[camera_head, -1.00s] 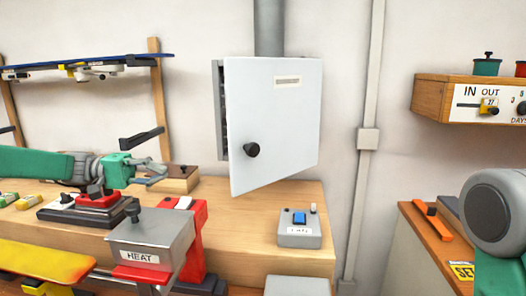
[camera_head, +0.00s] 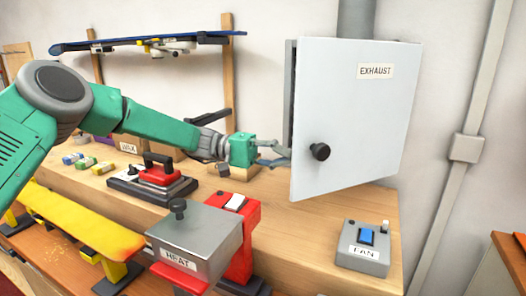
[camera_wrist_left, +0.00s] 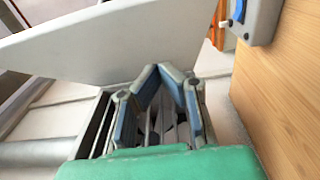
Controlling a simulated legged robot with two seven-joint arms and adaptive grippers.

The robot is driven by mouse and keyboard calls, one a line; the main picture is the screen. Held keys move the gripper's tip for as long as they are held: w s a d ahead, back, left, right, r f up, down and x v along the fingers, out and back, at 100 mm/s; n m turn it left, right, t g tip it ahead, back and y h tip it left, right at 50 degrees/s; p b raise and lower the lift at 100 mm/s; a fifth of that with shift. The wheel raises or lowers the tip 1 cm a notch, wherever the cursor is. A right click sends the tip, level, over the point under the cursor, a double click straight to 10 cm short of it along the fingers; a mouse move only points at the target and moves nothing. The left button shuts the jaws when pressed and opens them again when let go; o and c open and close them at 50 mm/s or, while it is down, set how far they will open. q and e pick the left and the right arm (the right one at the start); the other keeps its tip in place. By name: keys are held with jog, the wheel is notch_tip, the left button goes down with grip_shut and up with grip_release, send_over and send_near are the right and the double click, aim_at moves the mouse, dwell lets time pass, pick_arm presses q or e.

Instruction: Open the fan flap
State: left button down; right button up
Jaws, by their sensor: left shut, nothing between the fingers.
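The fan flap (camera_head: 355,120) is a pale grey panel labelled EXHAUST with a black knob (camera_head: 319,152) low on its left side. It stands ajar, with a dark gap along its left edge. My left gripper (camera_head: 284,152) is shut and empty at the lower part of that edge, left of the knob. The left wrist view shows its blue-lined fingers (camera_wrist_left: 165,74) beside the flap panel (camera_wrist_left: 100,38), with the slatted opening (camera_wrist_left: 97,125) close by. Whether the fingertips touch the flap is unclear. My right gripper is out of view.
A grey FAN box (camera_head: 362,248) with a blue switch sits right on the wooden bench. A grey HEAT box (camera_head: 195,232), a red iron (camera_head: 160,172) and a yellow board (camera_head: 85,222) stand left. A grey duct (camera_head: 357,18) rises above the flap.

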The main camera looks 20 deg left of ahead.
pick_arm(q)
jog(key=s+d, duration=0.1)
jog(key=d, duration=0.1)
jog(key=s+d, duration=0.2)
jog(key=shift+r, duration=0.1)
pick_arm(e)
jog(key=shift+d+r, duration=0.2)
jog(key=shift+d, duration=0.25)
pick_arm(q)
jog(key=shift+w+a, duration=0.1)
jog(key=shift+a, duration=0.05)
